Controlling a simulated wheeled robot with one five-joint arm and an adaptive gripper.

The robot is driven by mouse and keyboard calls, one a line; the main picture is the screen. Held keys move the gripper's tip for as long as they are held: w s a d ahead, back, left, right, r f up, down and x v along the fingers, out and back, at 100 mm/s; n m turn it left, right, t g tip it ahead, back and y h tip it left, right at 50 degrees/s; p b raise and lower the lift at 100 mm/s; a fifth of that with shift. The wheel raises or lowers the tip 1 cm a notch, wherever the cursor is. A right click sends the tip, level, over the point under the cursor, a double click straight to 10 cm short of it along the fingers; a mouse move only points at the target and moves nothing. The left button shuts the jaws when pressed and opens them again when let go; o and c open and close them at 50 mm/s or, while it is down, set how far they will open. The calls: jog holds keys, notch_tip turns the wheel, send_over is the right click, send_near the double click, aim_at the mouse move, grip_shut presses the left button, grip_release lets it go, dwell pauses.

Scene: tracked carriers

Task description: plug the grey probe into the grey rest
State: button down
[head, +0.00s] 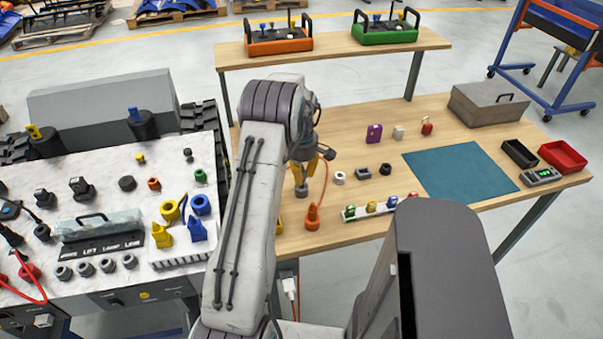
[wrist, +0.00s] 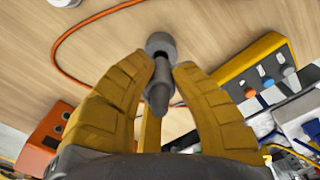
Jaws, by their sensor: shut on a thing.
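My gripper (head: 301,184) is over the left part of the wooden table, with its yellow fingers pointing down. In the wrist view its fingers (wrist: 164,66) are closed on the grey probe (wrist: 158,88). The probe's tapered end points towards my palm and its wider round end shows beyond the fingertips. In the head view the probe's grey wide end (head: 301,193) shows just below the fingers, close to the tabletop; I cannot tell whether it touches. A dark grey block (head: 362,173) lies to the right of my gripper. I cannot tell for sure whether it is the grey rest.
An orange probe-like piece (head: 313,217) stands close by in front. A white ring (head: 340,178) and a small dark piece (head: 385,169) lie to the right. A white rack (head: 369,208) with coloured pieces is near the front edge. The teal mat (head: 460,172) is clear.

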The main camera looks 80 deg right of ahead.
jog(key=shift+f+b, duration=0.9)
jog(key=shift+f, duration=0.45)
jog(key=c, duration=1.1)
grip_release()
jog(key=shift+r, duration=0.1)
jog(key=shift+a+r, duration=0.1)
jog(key=shift+r, duration=5.9)
